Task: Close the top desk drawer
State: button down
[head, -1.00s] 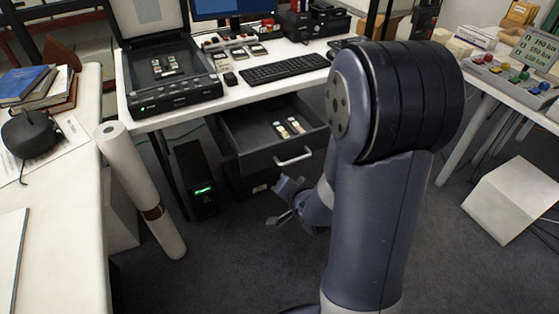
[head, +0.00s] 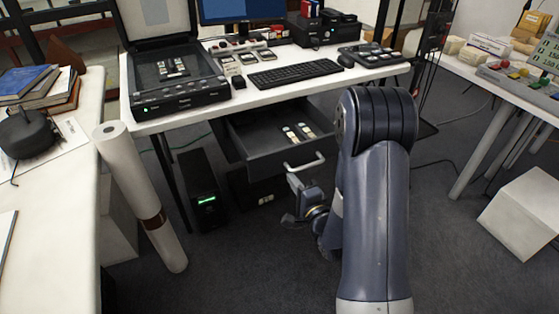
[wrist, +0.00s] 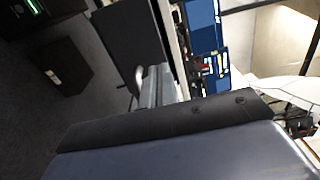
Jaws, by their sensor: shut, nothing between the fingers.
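The top desk drawer (head: 262,163) is dark grey and stands pulled out under the white desk (head: 220,112). Small pale items (head: 298,132) lie inside it. Its light bar handle (head: 304,163) is on the front panel. My gripper (head: 289,218) is in front of the drawer and lower than the handle in the head view. It is shut and empty, partly hidden by my own arm. In the wrist view the drawer front (wrist: 118,38) and the handle (wrist: 138,78) show sideways, close to the grey gripper parts; I cannot tell whether they touch.
A black computer tower (head: 202,190) with a green light stands left of the drawer. A white paper roll (head: 140,195) leans by the left table. A white box (head: 522,215) is on the floor at right. Carpet in front of the drawer is clear.

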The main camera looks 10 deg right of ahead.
aim_at(274, 154)
jog(key=x, duration=1)
jog(key=shift+w, duration=0.1)
